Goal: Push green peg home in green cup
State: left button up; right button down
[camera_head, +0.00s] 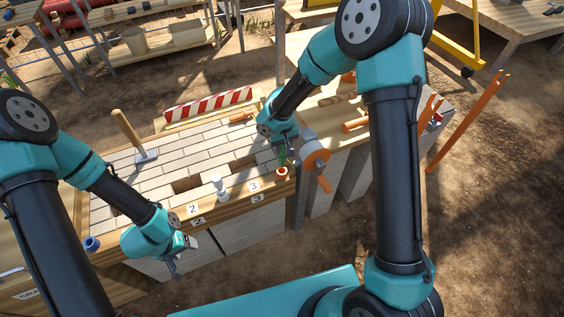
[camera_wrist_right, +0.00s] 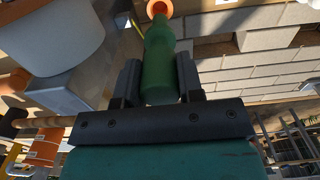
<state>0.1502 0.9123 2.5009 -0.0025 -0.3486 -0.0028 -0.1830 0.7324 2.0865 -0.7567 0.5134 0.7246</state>
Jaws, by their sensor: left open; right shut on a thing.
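The green peg (camera_head: 282,155) is upright in my right gripper (camera_head: 281,147), above an orange-rimmed cup (camera_head: 282,173) at the right front of the brick-topped bench. In the right wrist view the green peg (camera_wrist_right: 160,65) sits between the two dark fingers, and its far end meets the orange cup (camera_wrist_right: 157,8). I cannot tell how deep the end goes. No green cup shows; the cup here looks orange. My left gripper (camera_head: 177,262) is open and empty in front of the bench's front edge.
A white cup-like piece (camera_head: 217,183) and a blue cup (camera_head: 91,243) stand along the wooden front rail. A wooden-handled tool (camera_head: 130,135) stands at the back left. A grey-and-orange crank device (camera_head: 314,154) is close to the right of my right gripper. A striped barrier (camera_head: 208,103) lies behind.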

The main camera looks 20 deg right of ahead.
notch_tip(320, 180, up, 13)
dwell(1.2)
jog(key=shift+a, duration=0.1)
dwell(0.9)
